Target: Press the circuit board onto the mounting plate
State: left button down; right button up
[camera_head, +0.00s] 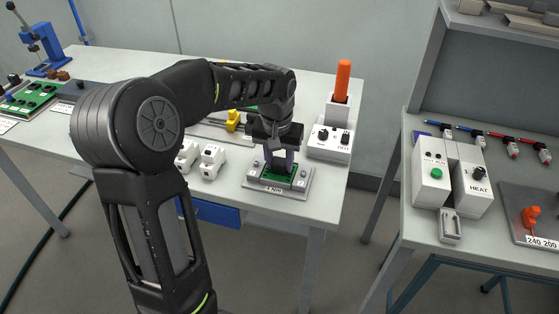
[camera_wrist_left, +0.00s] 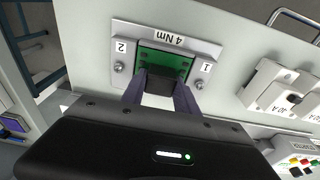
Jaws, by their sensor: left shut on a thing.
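The green circuit board (camera_head: 300,182) is over the middle of the grey mounting plate (camera_head: 253,180), near the table's right end. The plate is marked "4 Nm". In the left wrist view the board (camera_wrist_left: 168,58) lies between the two screws of the plate (camera_wrist_left: 207,47), labelled 1 and 2. My left gripper (camera_head: 279,170) points down, shut on the board, with its two fingers (camera_wrist_left: 160,92) on either side of a part of it. Whether the board is flush with the plate I cannot tell. My right gripper is out of view.
White terminal modules (camera_head: 212,161) stand left of the plate. A white box with an orange-handled tool (camera_head: 343,82) stands behind it. A second bench (camera_head: 420,222) with a heat unit (camera_head: 470,180) is to the right, across a gap.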

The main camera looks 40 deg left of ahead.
aim_at(278, 164)
pick_arm(q)
jog(key=c, duration=0.9)
grip_release()
jog(key=shift+f, duration=0.1)
jog(key=shift+o, duration=0.2)
jog(key=r, duration=0.5)
jog(key=s+r, duration=0.1)
jog(key=r, duration=0.1)
jog(key=shift+d+r, duration=0.15)
jog(key=shift+r, duration=0.2)
